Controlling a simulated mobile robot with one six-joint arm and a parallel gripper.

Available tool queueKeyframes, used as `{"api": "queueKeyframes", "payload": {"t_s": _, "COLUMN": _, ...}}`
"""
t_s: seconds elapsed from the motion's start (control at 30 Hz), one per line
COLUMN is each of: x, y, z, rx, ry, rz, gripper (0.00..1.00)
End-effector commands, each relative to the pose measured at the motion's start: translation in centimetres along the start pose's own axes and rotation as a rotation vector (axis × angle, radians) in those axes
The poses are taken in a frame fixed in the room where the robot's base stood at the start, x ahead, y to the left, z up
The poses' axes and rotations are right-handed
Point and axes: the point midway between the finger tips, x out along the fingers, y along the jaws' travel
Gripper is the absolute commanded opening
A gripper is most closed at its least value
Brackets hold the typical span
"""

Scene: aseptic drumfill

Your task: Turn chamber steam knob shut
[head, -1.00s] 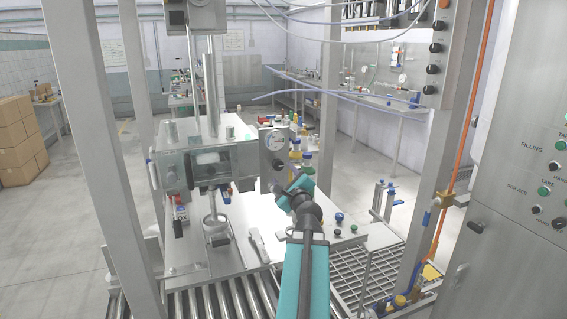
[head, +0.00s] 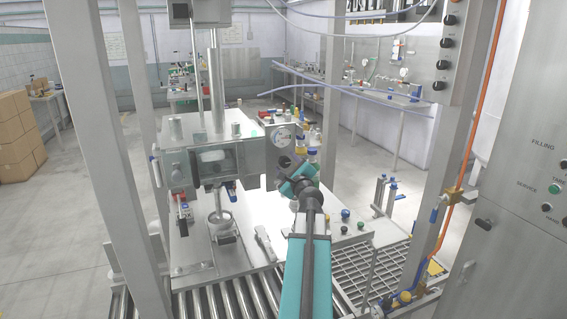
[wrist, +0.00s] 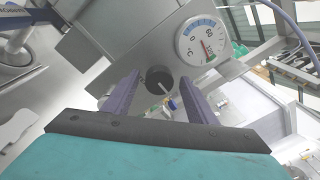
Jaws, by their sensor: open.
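The black round knob (wrist: 159,80), with a pale pointer line, sits on a grey metal panel (wrist: 125,35) just below a round dial gauge with a blue-marked scale (wrist: 202,42). My gripper (wrist: 158,88) is open in the wrist view. Its two purple-grey fingers lie to the left and right of the knob in the picture; I cannot tell whether they touch it. In the head view the gauge (head: 281,137) shows on the chamber's right side. There my gripper (head: 288,165) is at the panel below the gauge, and the knob is not clearly distinguishable.
Bottles (head: 313,139) stand behind the panel. Green and dark push buttons (head: 346,215) sit on the tabletop at right. A roller conveyor (head: 240,297) runs in front. A steel post (head: 455,130) and control cabinet (head: 520,200) bound the right side.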

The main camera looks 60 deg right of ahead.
Motion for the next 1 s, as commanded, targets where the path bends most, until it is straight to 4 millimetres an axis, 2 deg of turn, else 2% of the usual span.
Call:
{"api": "queueKeyframes", "payload": {"t_s": 0.2, "x": 1.0, "y": -0.4, "z": -0.4, "rx": 0.000, "ry": 0.001, "rz": -0.001, "gripper": 0.52}}
{"api": "queueKeyframes", "payload": {"t_s": 0.57, "x": 1.1, "y": -0.9, "z": -0.9, "rx": 0.001, "ry": 0.006, "rz": -0.006, "gripper": 0.52}}
{"api": "queueKeyframes", "payload": {"t_s": 0.6, "x": 1.0, "y": -1.0, "z": -1.0, "rx": 0.001, "ry": 0.007, "rz": -0.007, "gripper": 0.50}}
{"api": "queueKeyframes", "payload": {"t_s": 0.83, "x": 1.0, "y": -1.1, "z": -1.1, "rx": 0.001, "ry": 0.008, "rz": -0.008, "gripper": 0.11}}
{"api": "queueKeyframes", "payload": {"t_s": 0.87, "x": 0.7, "y": -1.6, "z": -1.6, "rx": 0.001, "ry": 0.015, "rz": -0.015, "gripper": 0.11}}
{"api": "queueKeyframes", "payload": {"t_s": 1.0, "x": 0.9, "y": -1.3, "z": -1.4, "rx": -0.002, "ry": 0.012, "rz": -0.012, "gripper": 0.12}}
